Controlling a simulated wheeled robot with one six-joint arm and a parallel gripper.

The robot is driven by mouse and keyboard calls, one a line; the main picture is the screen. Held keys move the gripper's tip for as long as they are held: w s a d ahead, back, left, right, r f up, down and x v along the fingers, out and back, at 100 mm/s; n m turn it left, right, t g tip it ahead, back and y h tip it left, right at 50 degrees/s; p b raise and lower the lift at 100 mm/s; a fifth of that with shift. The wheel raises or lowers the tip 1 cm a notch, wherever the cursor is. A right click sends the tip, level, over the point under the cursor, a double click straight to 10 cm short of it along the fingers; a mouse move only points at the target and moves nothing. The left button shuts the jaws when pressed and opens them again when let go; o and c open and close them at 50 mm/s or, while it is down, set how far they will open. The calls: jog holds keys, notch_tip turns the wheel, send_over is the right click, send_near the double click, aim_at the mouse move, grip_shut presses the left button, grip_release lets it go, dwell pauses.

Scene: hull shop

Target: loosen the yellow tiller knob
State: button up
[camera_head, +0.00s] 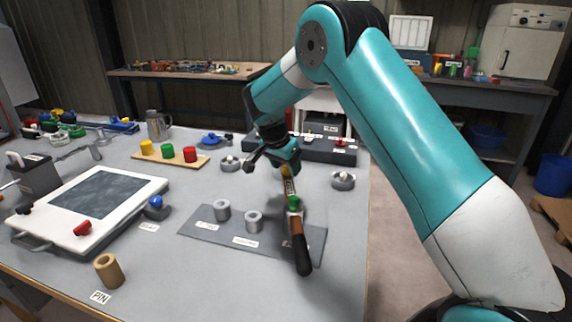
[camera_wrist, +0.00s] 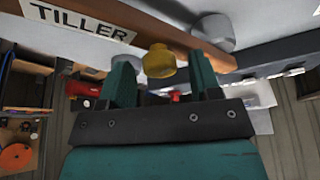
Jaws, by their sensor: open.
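The yellow tiller knob (camera_wrist: 158,62) shows in the wrist view between the two teal fingers of my gripper (camera_wrist: 162,78), which is open. I cannot tell whether either finger touches it. The knob sits beside the wooden tiller bar (camera_wrist: 130,18), which carries a TILLER label (camera_wrist: 78,22). In the head view a little of the yellow knob (camera_head: 284,171) shows just under my gripper (camera_head: 287,163), which hides the rest. The tiller runs toward the front, with a green knob (camera_head: 294,203) and a dark grip end (camera_head: 302,262).
A grey plate (camera_head: 205,229) with two metal collars (camera_head: 254,221) lies under the tiller. A board with yellow, green and red knobs (camera_head: 168,153) stands left. A dark box (camera_head: 335,150) is behind.

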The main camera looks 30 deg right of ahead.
jog(key=c, duration=0.9)
jog(key=shift+n, duration=0.4)
jog(key=n+t, duration=0.1)
jog(key=n, duration=0.1)
jog(key=shift+n, duration=0.4)
jog(key=n+y, duration=0.1)
jog(key=n, duration=0.1)
jog(key=n+t+y, duration=0.1)
jog(key=n, duration=0.1)
jog(key=shift+s+d+n, duration=0.1)
jog(key=shift+d+n, duration=0.05)
jog(key=shift+n, duration=0.15)
jog(key=n, duration=0.2)
jog(key=n+t+y, duration=0.1)
jog(key=n, duration=0.1)
jog(key=shift+d+r+y, duration=0.1)
jog(key=shift+y, duration=0.2)
jog(key=shift+n+y+p, duration=0.45)
jog(key=shift+n+y, duration=0.35)
jog(key=shift+n, duration=1.3)
